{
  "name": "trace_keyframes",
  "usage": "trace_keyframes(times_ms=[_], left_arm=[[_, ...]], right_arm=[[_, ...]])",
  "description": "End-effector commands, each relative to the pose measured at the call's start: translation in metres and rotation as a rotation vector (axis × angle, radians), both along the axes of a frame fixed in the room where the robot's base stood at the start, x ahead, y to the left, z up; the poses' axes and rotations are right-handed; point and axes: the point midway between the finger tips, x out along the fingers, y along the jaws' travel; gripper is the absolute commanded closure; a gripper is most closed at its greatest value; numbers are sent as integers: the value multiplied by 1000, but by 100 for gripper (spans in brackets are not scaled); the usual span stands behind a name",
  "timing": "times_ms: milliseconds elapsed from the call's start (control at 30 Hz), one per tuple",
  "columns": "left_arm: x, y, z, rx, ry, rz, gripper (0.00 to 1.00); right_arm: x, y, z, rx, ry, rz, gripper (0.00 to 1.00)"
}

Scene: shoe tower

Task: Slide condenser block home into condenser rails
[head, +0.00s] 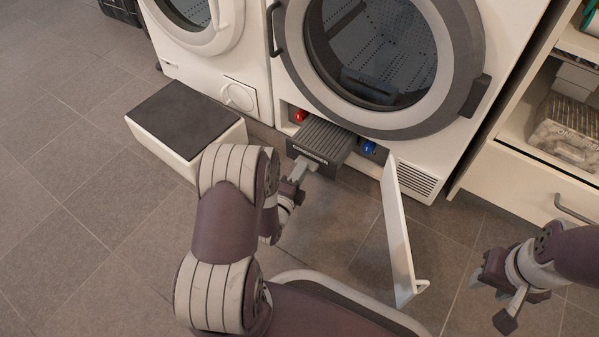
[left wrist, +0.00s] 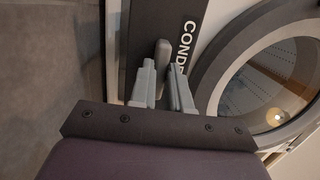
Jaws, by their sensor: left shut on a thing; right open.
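The condenser block (head: 328,142) is a dark grey ribbed block with a flat front plate. It sticks part way out of the opening low in the right-hand machine, where the condenser rails are hidden behind it. My left gripper (head: 299,172) is at the block's front and shut on its handle. In the left wrist view, the gripper's fingers (left wrist: 163,88) close around the grey handle (left wrist: 162,54), beside a dark plate (left wrist: 190,22) with white lettering, partly cut off. My right gripper (head: 497,294) is open and empty at the far right, above the floor.
A red knob (head: 300,115) and a blue knob (head: 369,147) flank the block in the opening. A white flap (head: 397,235) stands open to its right. A white step box with dark top (head: 184,118) is at left. A white drawer cabinet (head: 540,180) stands at right.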

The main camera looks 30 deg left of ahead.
Motion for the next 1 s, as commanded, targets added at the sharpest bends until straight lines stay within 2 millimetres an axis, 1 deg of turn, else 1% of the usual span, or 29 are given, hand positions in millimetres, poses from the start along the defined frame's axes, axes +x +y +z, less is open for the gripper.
trace_keyframes(times_ms=[1000], left_arm=[[25,-2,2,0,-6,0,100]], right_arm=[[0,0,-8,0,0,0,57]])
